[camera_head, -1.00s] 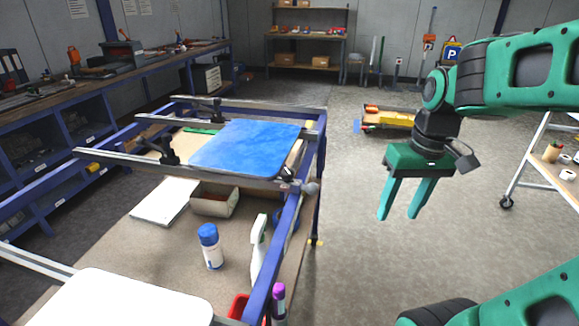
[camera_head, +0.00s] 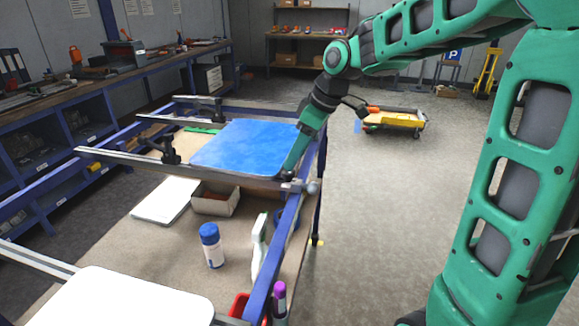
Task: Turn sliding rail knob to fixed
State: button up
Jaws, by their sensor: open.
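The blue sign plate (camera_head: 243,146) lies flat on the metal rails of the blue frame. The front sliding rail (camera_head: 130,163) ends at the right at the frame's side bar. My gripper (camera_head: 291,166) points down at this rail end, by the plate's right front corner. Its fingers are open; their tips are partly hidden, and I cannot tell whether they touch the knob. Black clamp knobs stand on the front rail (camera_head: 170,150) and the rear rail (camera_head: 218,110).
A white plate (camera_head: 130,298) lies in front. A yellow cart (camera_head: 393,120) stands behind; the floor at right is free.

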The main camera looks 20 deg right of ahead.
aim_at(288, 175)
jog(key=shift+x, duration=2.25)
jog(key=c, duration=1)
